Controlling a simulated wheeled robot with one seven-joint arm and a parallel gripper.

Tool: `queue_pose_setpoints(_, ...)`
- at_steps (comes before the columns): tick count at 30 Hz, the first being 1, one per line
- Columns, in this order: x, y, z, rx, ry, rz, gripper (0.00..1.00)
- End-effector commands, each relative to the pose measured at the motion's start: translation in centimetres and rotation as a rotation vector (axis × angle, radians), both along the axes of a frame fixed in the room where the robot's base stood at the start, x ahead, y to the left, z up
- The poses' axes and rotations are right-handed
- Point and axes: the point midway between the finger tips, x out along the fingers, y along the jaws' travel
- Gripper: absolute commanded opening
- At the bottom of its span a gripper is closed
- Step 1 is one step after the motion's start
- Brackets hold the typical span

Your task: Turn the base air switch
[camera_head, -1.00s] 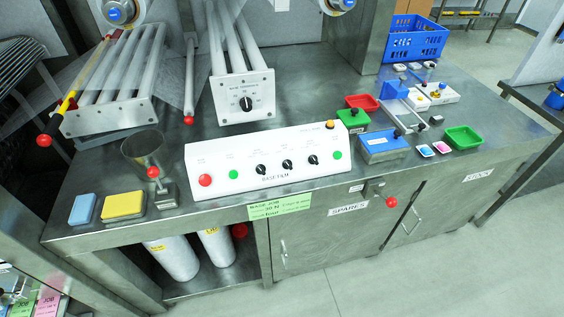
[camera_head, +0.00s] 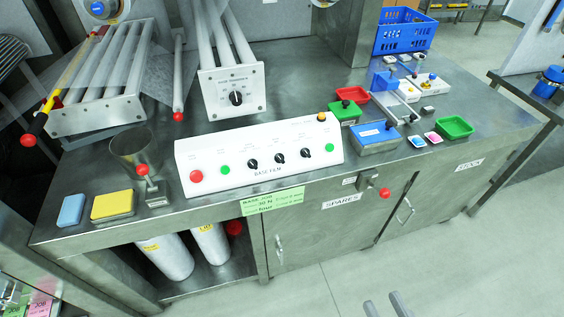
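A white control panel (camera_head: 259,158) marked BASE FILM stands along the front of the steel bench. Its sloped face carries three black rotary knobs: a left knob (camera_head: 252,164), a middle knob (camera_head: 280,158) and a right knob (camera_head: 305,152). The small labels above them are too blurred to read, so I cannot tell which is the base air switch. Two grey fingertips of my gripper (camera_head: 386,305) show at the bottom edge, apart with nothing between them. They are in front of the cabinets, below and right of the panel; the rest of the gripper is out of frame.
A red button (camera_head: 197,176) and green lamps flank the knobs. A red-ended lever (camera_head: 384,192) juts from the bench front above the SPARES door. The floor in front is clear.

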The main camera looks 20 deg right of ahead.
Motion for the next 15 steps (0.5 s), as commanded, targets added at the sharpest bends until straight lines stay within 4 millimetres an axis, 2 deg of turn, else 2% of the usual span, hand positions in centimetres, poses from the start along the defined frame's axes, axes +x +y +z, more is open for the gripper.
queue_pose_setpoints(1, 1.9, 0.0, -0.2, 0.000, -0.036, 0.002, 0.32)
queue_pose_setpoints(8, 9.8, -0.1, -1.3, -0.031, -0.107, 0.008, 0.32)
queue_pose_setpoints(15, 18.8, 0.0, -1.9, -0.089, -0.124, 0.015, 0.32)
